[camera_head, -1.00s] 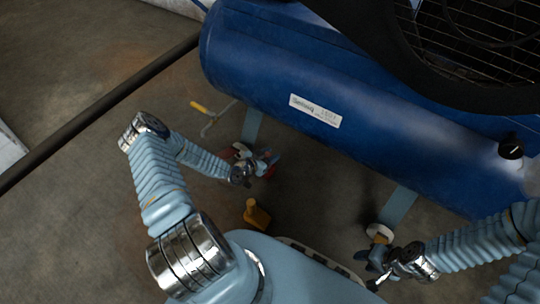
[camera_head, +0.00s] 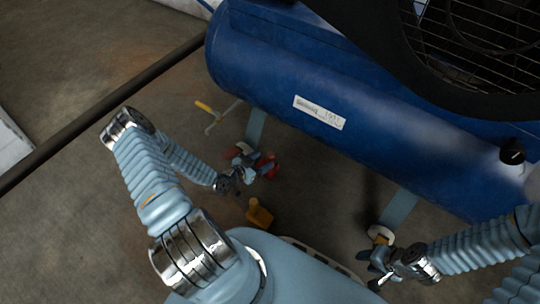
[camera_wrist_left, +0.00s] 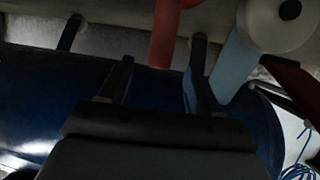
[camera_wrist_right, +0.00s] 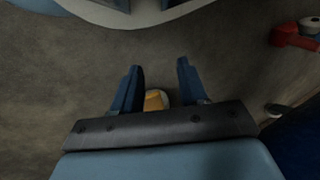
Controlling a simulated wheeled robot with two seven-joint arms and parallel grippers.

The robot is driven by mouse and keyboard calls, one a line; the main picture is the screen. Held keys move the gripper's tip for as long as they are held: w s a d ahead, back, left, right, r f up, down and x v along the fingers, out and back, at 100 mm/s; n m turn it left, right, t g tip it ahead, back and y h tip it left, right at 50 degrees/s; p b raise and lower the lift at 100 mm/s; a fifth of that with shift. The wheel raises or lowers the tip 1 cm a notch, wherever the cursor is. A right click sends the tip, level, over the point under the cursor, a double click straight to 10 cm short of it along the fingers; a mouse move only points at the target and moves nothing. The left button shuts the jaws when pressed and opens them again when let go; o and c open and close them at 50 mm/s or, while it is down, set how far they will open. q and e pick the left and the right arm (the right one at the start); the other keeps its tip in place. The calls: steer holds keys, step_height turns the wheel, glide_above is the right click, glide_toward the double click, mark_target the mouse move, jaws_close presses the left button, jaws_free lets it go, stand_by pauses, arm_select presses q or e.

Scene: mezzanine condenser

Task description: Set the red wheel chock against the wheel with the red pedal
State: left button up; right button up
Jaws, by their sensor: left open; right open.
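The red wheel chock (camera_head: 272,165) appears as a bright red piece on the floor, partly hidden by my left gripper (camera_head: 257,168). That gripper is open close beside it; I cannot tell whether they touch. A red piece (camera_wrist_left: 167,35) lies beyond the finger gap in the left wrist view. The wheel (camera_head: 240,150) by the near-left leg has a dull red piece, apparently its pedal (camera_head: 229,154), on its left; the pale wheel shows in the left wrist view (camera_wrist_left: 280,22). My right gripper (camera_head: 372,266) is open and empty beside the other wheel (camera_head: 380,233).
A blue tank (camera_head: 330,110) on light-blue legs (camera_head: 398,207) spans the upper right. A yellow object (camera_head: 259,214) stands on the floor between my arms. A yellow-handled rod (camera_head: 206,108) lies left of the tank. A dark pipe (camera_head: 90,115) crosses the left.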

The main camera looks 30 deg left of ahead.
arm_select(q)
steer(key=s+d+r+n+g, duration=0.2)
steer(key=s+d+g, duration=0.4)
steer(key=d, duration=0.4)
steer(key=s+d+r+n+g+h, duration=0.1)
steer(key=s+d+r+n+g, duration=0.1)
steer(key=s+d+g, duration=0.4)
steer(key=s+d, duration=0.3)
steer(key=d, duration=0.2)
steer(key=shift+d+r+n, duration=0.25)
steer(key=shift+d+n, duration=0.05)
steer(key=shift+n, duration=0.1)
